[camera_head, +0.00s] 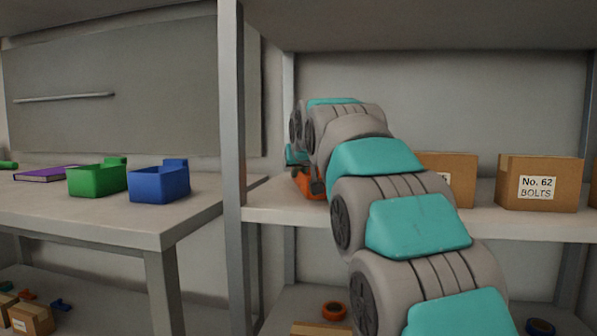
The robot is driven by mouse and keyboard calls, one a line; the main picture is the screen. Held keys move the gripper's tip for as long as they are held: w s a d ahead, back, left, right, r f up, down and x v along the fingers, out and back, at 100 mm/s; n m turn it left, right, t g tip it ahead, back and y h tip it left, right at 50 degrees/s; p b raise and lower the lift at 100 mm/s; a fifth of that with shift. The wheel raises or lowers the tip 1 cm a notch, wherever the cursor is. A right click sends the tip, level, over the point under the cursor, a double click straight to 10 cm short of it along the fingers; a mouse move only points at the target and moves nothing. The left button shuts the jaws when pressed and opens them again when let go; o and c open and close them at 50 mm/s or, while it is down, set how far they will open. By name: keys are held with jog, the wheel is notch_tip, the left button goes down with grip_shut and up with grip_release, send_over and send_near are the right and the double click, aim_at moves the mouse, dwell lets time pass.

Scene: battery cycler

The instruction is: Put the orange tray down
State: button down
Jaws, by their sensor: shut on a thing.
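The orange tray (311,187) shows only as a small patch of orange at the end of my arm, at the left end of the middle shelf (500,223). My arm hides most of it. My gripper (312,176) is just above the tray and shut on it. The fingers are small and partly hidden by the wrist. I cannot tell whether the tray touches the shelf board.
Cardboard boxes stand to the right, one marked No. 62 BOLTS (540,184). A metal post (233,150) rises left of my gripper. A table (150,238) at left bears a green tray (97,180), a blue tray (160,184) and a purple book (46,174).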

jog(key=c, duration=0.9)
grip_release()
jog(key=shift+c, duration=0.2)
jog(key=shift+s, duration=0.1)
